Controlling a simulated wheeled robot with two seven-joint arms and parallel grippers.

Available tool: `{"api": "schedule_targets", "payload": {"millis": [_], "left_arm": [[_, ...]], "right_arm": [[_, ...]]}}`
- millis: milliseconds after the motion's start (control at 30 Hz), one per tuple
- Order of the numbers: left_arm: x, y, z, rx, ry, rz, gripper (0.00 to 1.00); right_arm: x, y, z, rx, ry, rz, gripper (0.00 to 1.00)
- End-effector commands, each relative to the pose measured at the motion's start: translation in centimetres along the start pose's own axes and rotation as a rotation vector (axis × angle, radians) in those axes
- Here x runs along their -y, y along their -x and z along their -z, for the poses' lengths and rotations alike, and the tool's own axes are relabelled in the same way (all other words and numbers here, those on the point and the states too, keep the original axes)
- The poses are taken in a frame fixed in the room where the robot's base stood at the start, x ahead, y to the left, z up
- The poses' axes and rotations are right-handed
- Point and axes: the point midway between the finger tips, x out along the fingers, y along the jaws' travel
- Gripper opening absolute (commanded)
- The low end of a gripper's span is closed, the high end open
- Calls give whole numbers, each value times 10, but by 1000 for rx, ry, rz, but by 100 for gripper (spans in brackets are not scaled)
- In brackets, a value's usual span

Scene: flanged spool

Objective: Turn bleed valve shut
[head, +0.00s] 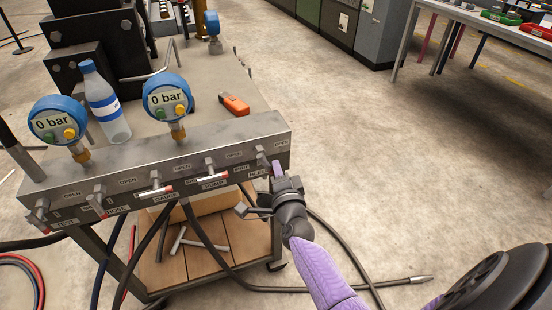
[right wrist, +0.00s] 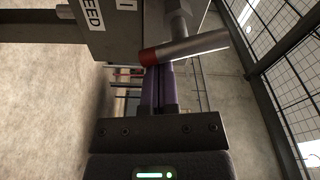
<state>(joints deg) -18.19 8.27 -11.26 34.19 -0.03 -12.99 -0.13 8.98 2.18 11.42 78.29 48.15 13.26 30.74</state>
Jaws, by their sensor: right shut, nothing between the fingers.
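The bleed valve is at the right end of the grey manifold (head: 150,165), beside its BLEED label (head: 258,173). In the head view my right gripper (head: 277,168) covers most of this valve. In the right wrist view its silver lever (right wrist: 192,46) with a red tip (right wrist: 149,56) lies nearly crosswise, slightly tilted. The purple fingers of my right gripper (right wrist: 160,78) are shut together with nothing between them, their ends at the lever by the red tip. I cannot tell whether they touch it. My left gripper is not in view.
Other red-tipped valve levers, such as the pump lever (head: 213,174), line the manifold. Two gauges (head: 57,121) (head: 167,96) read 0 bar. A bottle (head: 105,104) and an orange-black object (head: 234,104) stand behind. Hoses hang below.

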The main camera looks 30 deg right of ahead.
Motion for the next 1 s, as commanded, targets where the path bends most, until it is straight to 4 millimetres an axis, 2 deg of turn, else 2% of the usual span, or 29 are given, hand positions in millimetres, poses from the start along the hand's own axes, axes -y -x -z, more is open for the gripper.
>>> {"api": "schedule_targets", "payload": {"millis": [1000], "left_arm": [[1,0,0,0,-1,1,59]], "right_arm": [[-2,0,-3,1,-118,-17,0]]}}
